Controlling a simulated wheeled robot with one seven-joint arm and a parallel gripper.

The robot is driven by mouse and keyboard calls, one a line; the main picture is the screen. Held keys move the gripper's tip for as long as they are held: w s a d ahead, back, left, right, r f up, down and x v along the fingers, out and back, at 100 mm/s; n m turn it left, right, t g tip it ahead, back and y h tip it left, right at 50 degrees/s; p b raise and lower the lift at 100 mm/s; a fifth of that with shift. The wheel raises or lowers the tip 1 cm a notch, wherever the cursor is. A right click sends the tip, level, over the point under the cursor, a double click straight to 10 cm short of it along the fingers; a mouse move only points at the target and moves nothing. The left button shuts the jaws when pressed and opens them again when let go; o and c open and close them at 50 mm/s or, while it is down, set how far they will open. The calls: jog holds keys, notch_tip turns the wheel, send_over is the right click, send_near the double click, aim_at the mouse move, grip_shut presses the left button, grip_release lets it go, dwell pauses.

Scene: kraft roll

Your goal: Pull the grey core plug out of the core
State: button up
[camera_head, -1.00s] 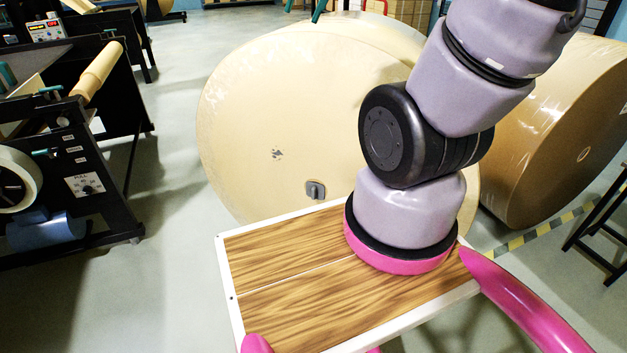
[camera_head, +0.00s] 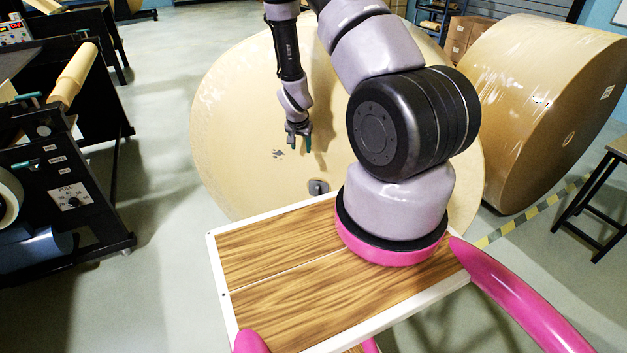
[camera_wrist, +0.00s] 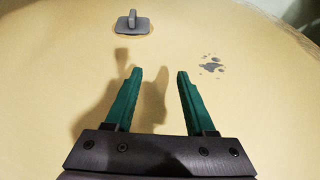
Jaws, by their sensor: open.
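The grey core plug (camera_head: 318,187) sits in the middle of the face of a large kraft roll (camera_head: 235,120). In the wrist view the plug (camera_wrist: 132,23) shows at the top, left of centre, with a raised grip tab on a flat plate. My gripper (camera_head: 298,140) is above and slightly left of the plug in the head view, in front of the roll face. In the wrist view my gripper's green fingers (camera_wrist: 158,72) are apart with nothing between them, and their tips are clear of the plug. The core around the plug is mostly hidden.
A dark smudge (camera_wrist: 212,64) marks the roll face right of the fingers. A second wrapped roll (camera_head: 540,100) stands at the right, with a dark stool (camera_head: 600,190) near it. Black machines (camera_head: 60,180) stand at the left. The floor between is clear.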

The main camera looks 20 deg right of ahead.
send_near(317, 192)
jog(key=shift+g+h, duration=0.3)
jog(key=shift+h, duration=0.1)
jog(key=x, duration=1)
jog(key=shift+w+a+f, duration=0.3)
jog(key=shift+w, duration=0.15)
grip_shut()
jog(key=s+a, duration=0.8)
jog(key=s, duration=0.1)
jog(key=shift+s+a, duration=0.3)
jog(key=shift+a, duration=0.05)
dwell(0.5)
